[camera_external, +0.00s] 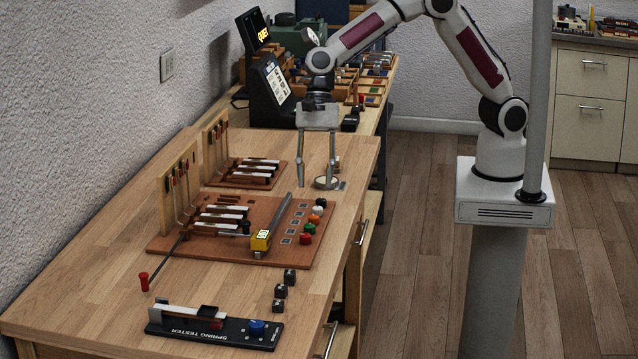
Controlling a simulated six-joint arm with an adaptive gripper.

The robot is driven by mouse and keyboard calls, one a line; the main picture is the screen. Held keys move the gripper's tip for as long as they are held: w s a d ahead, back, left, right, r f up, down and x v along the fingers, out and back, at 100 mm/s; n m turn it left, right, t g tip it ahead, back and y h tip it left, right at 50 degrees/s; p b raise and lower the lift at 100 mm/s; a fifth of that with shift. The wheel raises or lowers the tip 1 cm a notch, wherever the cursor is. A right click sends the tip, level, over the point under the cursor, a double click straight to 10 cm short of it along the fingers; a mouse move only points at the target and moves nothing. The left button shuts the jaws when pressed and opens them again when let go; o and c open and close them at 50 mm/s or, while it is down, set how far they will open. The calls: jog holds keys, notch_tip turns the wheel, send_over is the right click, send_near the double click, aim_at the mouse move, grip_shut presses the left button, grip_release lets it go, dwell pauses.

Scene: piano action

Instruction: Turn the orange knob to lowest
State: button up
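The orange knob (314,219) is a small round knob in a row of coloured knobs along the right edge of the reddish-brown board (190,243). It sits between a white knob (318,210) and a green knob (310,229). Any pointer or marking on it is too small to read. My gripper (316,179) points down with its two fingers well apart and nothing between them. In the picture it is above the knob row, at the far side of the board, and apart from the orange knob.
A black knob (320,202) and a red knob (306,238) end the row. A yellow tool (261,241) with a long grey bar lies left of the knobs. Small black blocks (290,276) and a spring tester (190,329) stand nearer the front. The bench's right edge is close.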

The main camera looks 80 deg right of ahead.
aim_at(313, 216)
dwell(0.4)
jog(key=shift+x, duration=3.9)
grip_shut()
